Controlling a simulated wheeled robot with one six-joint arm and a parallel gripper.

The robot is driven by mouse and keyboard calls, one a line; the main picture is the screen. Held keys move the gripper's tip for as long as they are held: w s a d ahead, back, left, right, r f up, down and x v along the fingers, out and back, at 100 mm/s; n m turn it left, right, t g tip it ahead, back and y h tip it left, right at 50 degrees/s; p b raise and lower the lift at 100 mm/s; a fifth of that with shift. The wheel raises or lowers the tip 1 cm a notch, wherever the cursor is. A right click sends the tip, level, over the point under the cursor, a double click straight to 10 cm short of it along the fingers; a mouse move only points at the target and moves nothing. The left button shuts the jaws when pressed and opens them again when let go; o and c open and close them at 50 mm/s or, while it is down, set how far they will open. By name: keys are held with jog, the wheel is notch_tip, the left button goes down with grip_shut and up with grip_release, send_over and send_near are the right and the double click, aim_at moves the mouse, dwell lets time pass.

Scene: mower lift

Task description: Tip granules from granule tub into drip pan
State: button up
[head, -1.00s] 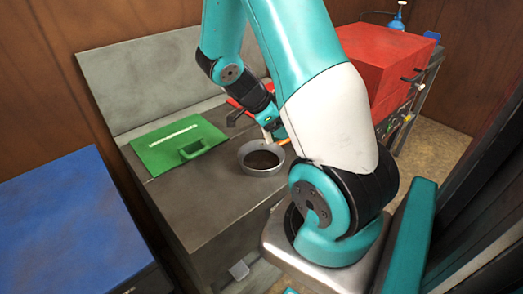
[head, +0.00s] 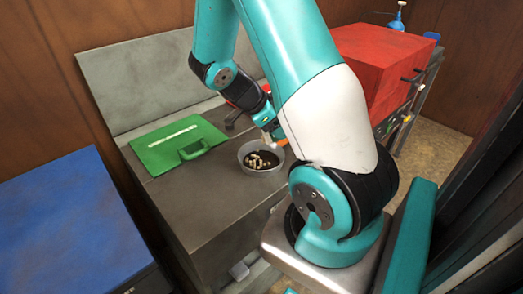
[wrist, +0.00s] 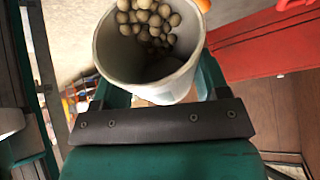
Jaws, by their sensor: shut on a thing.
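The drip pan (head: 262,172) is a round grey pan on the grey bench. Several pale granules (head: 258,160) lie in its dark inside in the head view. The granule tub (wrist: 135,62) is a pale cup in the wrist view, tilted, with several brownish granules (wrist: 150,18) at its mouth and inside. My gripper (wrist: 152,88) is shut on the tub, one finger on each side. In the head view my gripper (head: 268,122) is above the pan's back right edge, and my arm hides much of the tub.
A green flat lid-like piece with a handle (head: 180,143) lies left of the pan. A red box (head: 378,62) stands right, behind my arm. A blue box (head: 75,225) is at the left. A small orange item (head: 283,142) is beside the pan. The bench front (head: 205,205) is clear.

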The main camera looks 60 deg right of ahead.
jog(key=shift+w+a+r+g+h+b, duration=0.2)
jog(key=shift+w+a+g+h+b, duration=0.2)
jog(key=shift+g+h, duration=0.25)
dwell(1.9)
